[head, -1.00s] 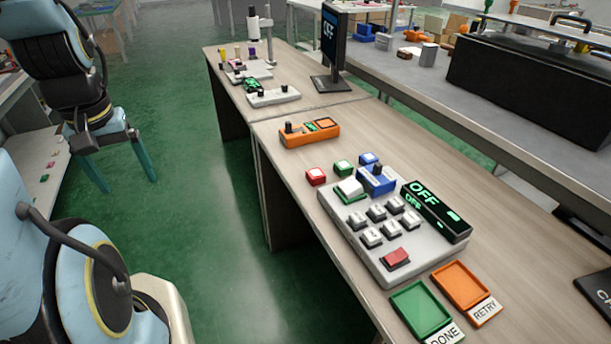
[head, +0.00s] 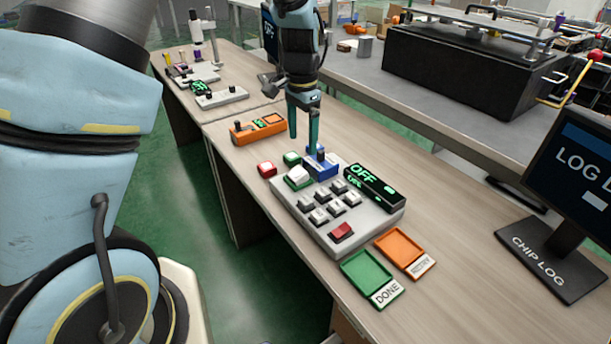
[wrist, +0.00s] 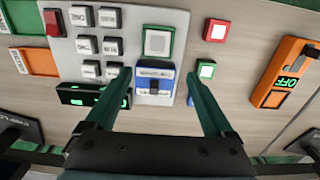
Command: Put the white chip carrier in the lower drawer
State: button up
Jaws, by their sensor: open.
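A white square block (head: 299,174), which looks like the white chip carrier, sits on a green-edged pad of the grey keypad panel; it also shows in the wrist view (wrist: 157,42). My gripper (head: 303,148) points down over the panel, close to the blue lever fixture (head: 322,165). In the wrist view, my open fingers (wrist: 158,76) stand apart on either side of the blue fixture (wrist: 155,84), with nothing held between them. The white block lies just beyond the fingertips. No lower drawer can be clearly made out.
Red (head: 267,168) and green (head: 292,158) small blocks sit beside the panel. A black OFF display (head: 374,187) adjoins the fixture. Green DONE (head: 368,278) and orange RETRY (head: 401,252) trays lie in front. An orange switch box (head: 257,128) stands farther back. A CHIP LOG monitor (head: 575,180) stands right.

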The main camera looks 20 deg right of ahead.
aim_at(302, 169)
notch_tip(302, 169, down, 3)
jog(key=shift+f, duration=0.15)
jog(key=shift+s+a+f+p, duration=0.15)
jog(key=shift+s+f+p, duration=0.05)
jog(key=shift+f+p, duration=0.4)
jog(key=shift+s+a+f+p, duration=0.15)
jog(key=shift+f+p, duration=0.5)
jog(key=shift+f, duration=1.45)
grip_shut()
